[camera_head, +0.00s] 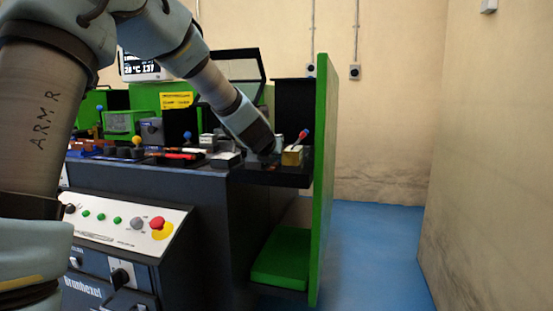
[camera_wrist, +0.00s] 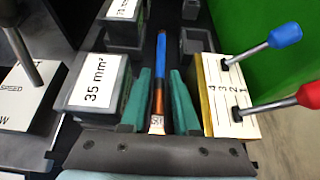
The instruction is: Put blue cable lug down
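The blue cable lug (camera_wrist: 161,60) has a long blue sleeve and a copper-coloured end, and lies lengthwise between my fingers in the wrist view. A small white label with red marks sits near its lower end. My gripper (camera_wrist: 162,75) has two teal fingers standing apart, one on each side of the lug. A dark gap shows on the right side, so the fingers do not look closed on it. Whether the lug rests on the surface beneath cannot be told. In the head view my gripper (camera_head: 264,152) is low over the bench's right end, and the lug is hidden there.
A grey box (camera_wrist: 92,88) labelled 35 mm² stands left of my fingers. A numbered block (camera_wrist: 222,95) stands close on the right, with blue-tipped (camera_wrist: 285,36) and red-tipped (camera_wrist: 307,95) rods sticking up. A green panel (camera_head: 321,170) bounds the bench's right side.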

